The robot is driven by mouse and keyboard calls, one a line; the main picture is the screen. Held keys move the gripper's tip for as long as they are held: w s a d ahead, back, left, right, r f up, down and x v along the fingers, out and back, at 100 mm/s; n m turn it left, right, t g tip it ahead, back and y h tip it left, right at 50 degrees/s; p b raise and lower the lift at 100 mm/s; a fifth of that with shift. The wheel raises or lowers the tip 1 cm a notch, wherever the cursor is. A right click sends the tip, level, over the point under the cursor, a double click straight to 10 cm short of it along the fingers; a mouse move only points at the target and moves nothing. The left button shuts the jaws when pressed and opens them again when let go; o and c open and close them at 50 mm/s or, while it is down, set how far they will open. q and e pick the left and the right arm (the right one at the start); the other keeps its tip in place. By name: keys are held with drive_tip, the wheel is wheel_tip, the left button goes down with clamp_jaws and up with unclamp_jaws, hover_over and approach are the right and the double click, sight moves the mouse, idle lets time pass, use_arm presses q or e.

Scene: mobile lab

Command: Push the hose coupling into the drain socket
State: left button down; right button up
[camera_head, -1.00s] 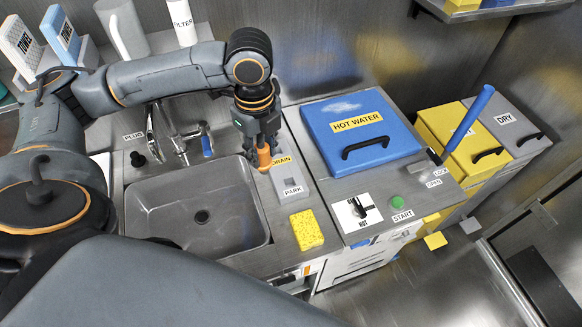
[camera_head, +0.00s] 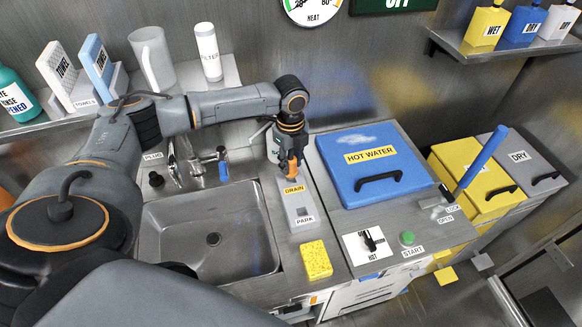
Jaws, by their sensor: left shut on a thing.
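My left gripper (camera_head: 288,160) is shut on the orange hose coupling (camera_head: 291,168) at the back end of the grey socket block (camera_head: 301,217), right of the sink. The coupling points down just behind the yellow DRAIN label (camera_head: 294,189). The drain socket's opening is hidden by the coupling and gripper, so I cannot tell whether the coupling is inside it. The PARK end of the block has an empty dark recess. My right gripper is not in view.
The sink (camera_head: 170,225) lies left of the block, with the tap (camera_head: 200,165) behind it. A yellow sponge (camera_head: 316,259) lies in front of the block.

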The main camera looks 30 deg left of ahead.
sight(291, 169)
use_arm(q)
drive_tip(key=shift+f, duration=1.5)
drive_tip(key=c, duration=1)
unclamp_jaws()
drive_tip(key=shift+f, duration=0.15)
drive_tip(key=shift+c, duration=0.2)
drive_tip(key=shift+o, duration=0.2)
wheel_tip(291, 169, up, 11)
drive_tip(key=shift+r+b, duration=0.15)
drive_tip(key=shift+b, duration=0.35)
drive_tip(key=shift+s+r, duration=0.1)
drive_tip(key=shift+r, duration=0.45)
